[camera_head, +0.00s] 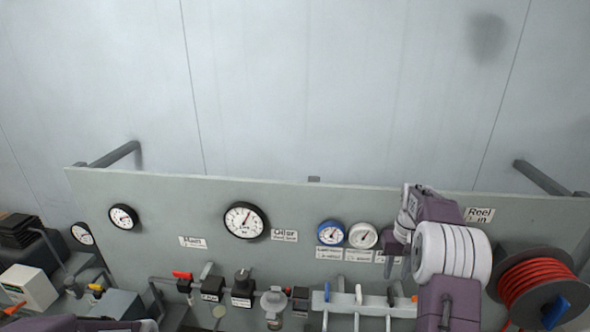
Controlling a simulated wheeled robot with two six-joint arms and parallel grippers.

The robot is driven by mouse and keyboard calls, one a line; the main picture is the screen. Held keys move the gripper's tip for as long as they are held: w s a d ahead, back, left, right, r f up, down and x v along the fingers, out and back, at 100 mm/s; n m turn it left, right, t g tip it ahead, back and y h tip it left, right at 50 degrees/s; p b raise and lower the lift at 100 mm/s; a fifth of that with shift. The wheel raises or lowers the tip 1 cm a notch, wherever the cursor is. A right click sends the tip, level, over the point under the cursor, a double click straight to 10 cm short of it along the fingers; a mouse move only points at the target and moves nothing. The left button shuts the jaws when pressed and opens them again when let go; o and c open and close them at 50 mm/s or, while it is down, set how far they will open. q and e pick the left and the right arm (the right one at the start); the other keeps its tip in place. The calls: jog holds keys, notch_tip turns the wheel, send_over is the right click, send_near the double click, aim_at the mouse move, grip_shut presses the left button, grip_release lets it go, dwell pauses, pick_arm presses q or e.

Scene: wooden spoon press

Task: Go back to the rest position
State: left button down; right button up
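My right arm rises from the lower right in front of the panel. Its purple and white links cover part of the panel. What shows of my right gripper (393,262) is a small dark part left of the white joint, beside the white gauge. Its fingers are too small and hidden to tell whether they are open or shut. Of my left arm only a purple and white link shows at the bottom left edge; the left gripper is out of view.
A grey panel (170,230) carries several gauges, including a large one (244,220), a blue one (331,233) and a white one (363,236). Valves and knobs line its lower part. A red hose reel (540,285) is at right. Bare wall (300,90) lies above.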

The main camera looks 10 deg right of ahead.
jog(key=s+a+n+b, duration=0.3)
jog(key=s+a+b, duration=0.1)
jog(key=a, duration=1)
jog(key=s+a+f, duration=0.3)
jog(key=s+f, duration=0.2)
jog(key=s, duration=0.2)
jog(key=s+a+f+t+b, duration=0.1)
jog(key=s+a+f, duration=0.2)
jog(key=s+f, duration=0.3)
jog(key=shift+s+a+b, duration=0.3)
jog(key=shift+s+a, duration=0.05)
jog(key=shift+s, duration=0.1)
jog(key=shift+f, duration=0.1)
